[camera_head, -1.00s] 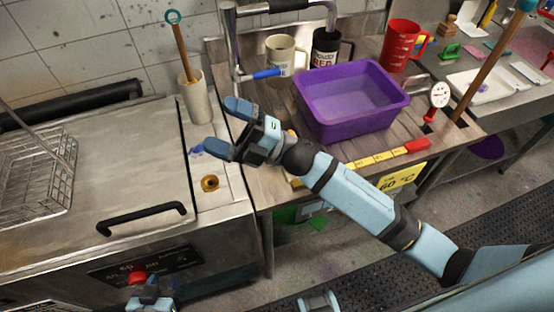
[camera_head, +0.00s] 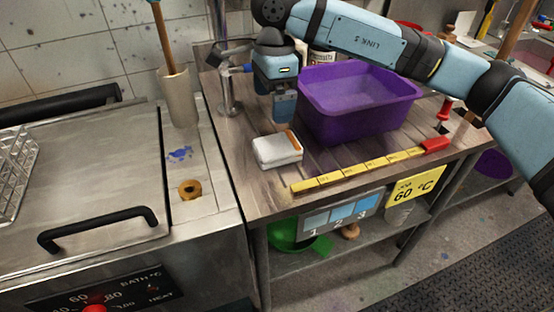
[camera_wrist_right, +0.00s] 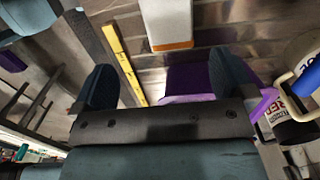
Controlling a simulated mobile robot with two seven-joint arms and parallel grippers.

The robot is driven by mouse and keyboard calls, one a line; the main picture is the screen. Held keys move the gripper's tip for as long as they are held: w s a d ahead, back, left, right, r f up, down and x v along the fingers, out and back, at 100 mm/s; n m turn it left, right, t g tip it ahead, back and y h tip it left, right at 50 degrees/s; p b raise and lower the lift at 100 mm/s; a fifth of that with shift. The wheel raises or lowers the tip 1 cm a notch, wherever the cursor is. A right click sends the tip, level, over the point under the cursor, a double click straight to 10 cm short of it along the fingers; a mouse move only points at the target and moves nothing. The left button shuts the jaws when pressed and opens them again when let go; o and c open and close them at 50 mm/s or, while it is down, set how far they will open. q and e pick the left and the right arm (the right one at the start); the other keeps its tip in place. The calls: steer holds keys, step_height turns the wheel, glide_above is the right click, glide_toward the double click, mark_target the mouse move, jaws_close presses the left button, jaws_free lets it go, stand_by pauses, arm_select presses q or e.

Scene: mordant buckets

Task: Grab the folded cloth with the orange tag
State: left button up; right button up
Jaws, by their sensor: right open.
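The folded cloth (camera_head: 277,151) is a small white block with an orange tag on its right edge. It lies on the wooden counter left of the purple tub. In the right wrist view the cloth (camera_wrist_right: 166,18) is at the top centre, its orange tag edge towards me. My right gripper (camera_head: 284,112) points down just behind the cloth in the head view, apart from it. In the wrist view its fingers (camera_wrist_right: 166,80) are spread with nothing between them. My left gripper is not in view.
The purple tub (camera_head: 356,112) stands close right of the cloth. A yellow ruler strip (camera_head: 352,170) with a red end lies along the counter's front. A steel tap (camera_head: 228,85) stands behind left. A beige holder (camera_head: 178,97) with a stick stands farther left.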

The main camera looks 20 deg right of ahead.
mark_target(277, 143)
steer(key=shift+h, duration=0.3)
steer(key=f, duration=0.5)
steer(key=d+f, duration=0.1)
steer(key=f, duration=0.2)
steer(key=shift+w+b, duration=0.25)
steer(key=shift+b, duration=0.1)
steer(key=shift+w+d+f+b, duration=0.1)
steer(key=shift+w+f+b, duration=0.05)
steer(key=shift+f, duration=1.2)
steer(key=shift+w+f+b, duration=0.1)
steer(key=shift+f+b, duration=0.05)
steer(key=shift+f, duration=1.2)
steer(key=c, duration=0.8)
